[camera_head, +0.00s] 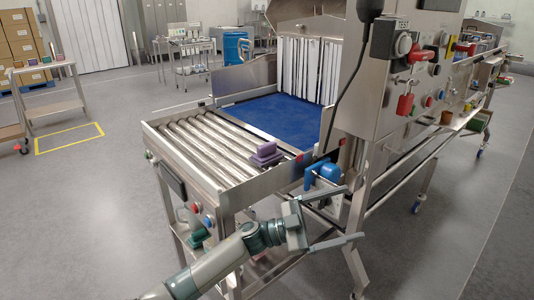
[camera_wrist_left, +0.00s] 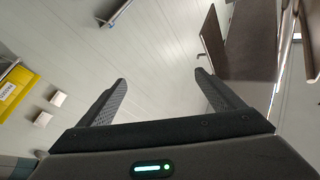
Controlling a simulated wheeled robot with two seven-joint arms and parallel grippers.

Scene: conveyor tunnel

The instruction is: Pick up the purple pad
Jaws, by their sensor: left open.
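The purple pad (camera_head: 265,148) lies on the steel rollers near the right side of the roller conveyor, on or against a darker purple-grey piece; I cannot tell which. My left gripper (camera_head: 353,213) is open and empty, in front of and to the right of the conveyor frame, well apart from the pad. In the left wrist view the two dark fingers (camera_wrist_left: 160,80) are spread with nothing between them, and the pad does not show there. My right gripper is not in view.
The roller bed (camera_head: 195,140) leads to a blue belt (camera_head: 270,118) and a strip-curtained tunnel (camera_head: 308,70). A blue knob-like part (camera_head: 328,172) sits at the conveyor's near right corner, close to my left gripper. The control panel (camera_head: 410,75) stands at right.

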